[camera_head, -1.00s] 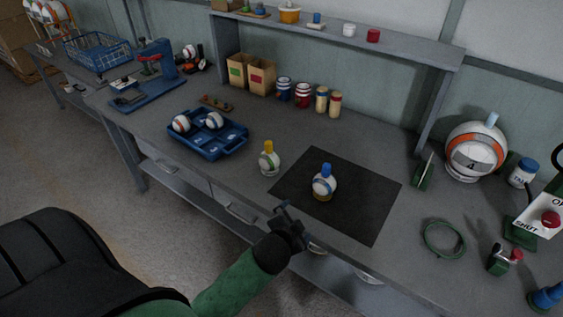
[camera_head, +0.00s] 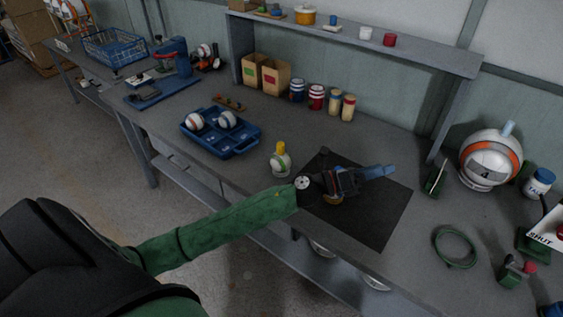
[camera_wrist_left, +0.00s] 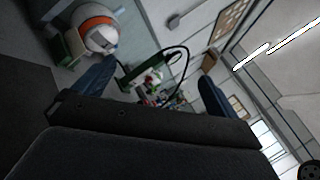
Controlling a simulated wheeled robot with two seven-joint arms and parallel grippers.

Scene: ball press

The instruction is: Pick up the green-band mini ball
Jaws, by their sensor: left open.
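My right gripper is not in view.
A blue tray (camera_head: 242,147) with two balls sits left of the green-band ball. Jars and paper bags (camera_head: 275,77) stand behind, under the shelf (camera_head: 400,52). A large orange-banded ball (camera_head: 490,157) and a green cable coil (camera_head: 456,247) are at right.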

